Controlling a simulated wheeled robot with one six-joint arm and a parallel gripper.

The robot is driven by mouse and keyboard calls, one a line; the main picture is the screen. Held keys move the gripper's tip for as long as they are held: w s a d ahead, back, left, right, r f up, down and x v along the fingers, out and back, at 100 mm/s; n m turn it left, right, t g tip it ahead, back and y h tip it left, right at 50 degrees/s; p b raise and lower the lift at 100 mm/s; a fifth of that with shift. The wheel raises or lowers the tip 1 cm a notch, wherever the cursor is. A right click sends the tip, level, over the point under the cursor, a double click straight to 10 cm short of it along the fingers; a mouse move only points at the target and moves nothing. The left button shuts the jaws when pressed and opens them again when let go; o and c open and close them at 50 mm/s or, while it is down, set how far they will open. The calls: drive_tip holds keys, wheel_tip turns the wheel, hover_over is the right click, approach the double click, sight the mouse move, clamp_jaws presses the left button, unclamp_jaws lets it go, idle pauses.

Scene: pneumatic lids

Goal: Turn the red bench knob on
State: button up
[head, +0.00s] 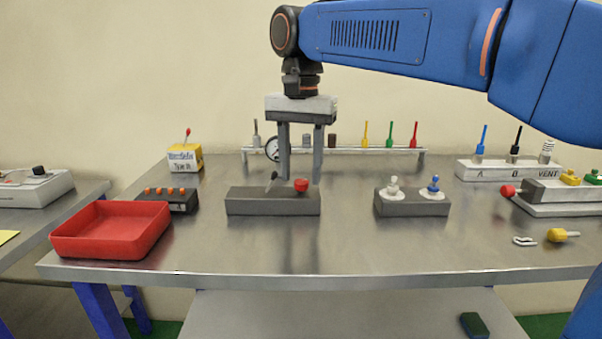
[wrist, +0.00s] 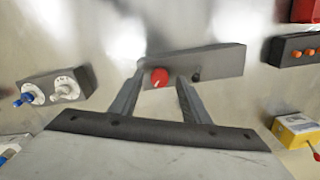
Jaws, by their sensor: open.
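The red knob (head: 301,185) sits on top of a dark grey block (head: 262,204) in the middle of the bench. A small toggle lever (head: 271,181) stands on the same block, left of the knob. My gripper (head: 300,181) points down at the block, with its fingers open and apart. In the wrist view the red knob (wrist: 160,77) lies between the two fingertips, nearer the left one. A gap seems to show on each side of the knob; contact cannot be told. The toggle shows as a dark spot (wrist: 196,76) by the right fingertip.
A red tray (head: 112,228) and an orange-button box (head: 170,200) are on the left. A block with white and blue knobs (head: 412,205) stands to the right. A yellow box (head: 185,158) and a tool rack (head: 350,151) are behind. The bench's front middle is clear.

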drive_tip(key=shift+f, duration=0.65)
drive_tip(key=c, duration=1.1)
drive_tip(key=shift+o, duration=0.2)
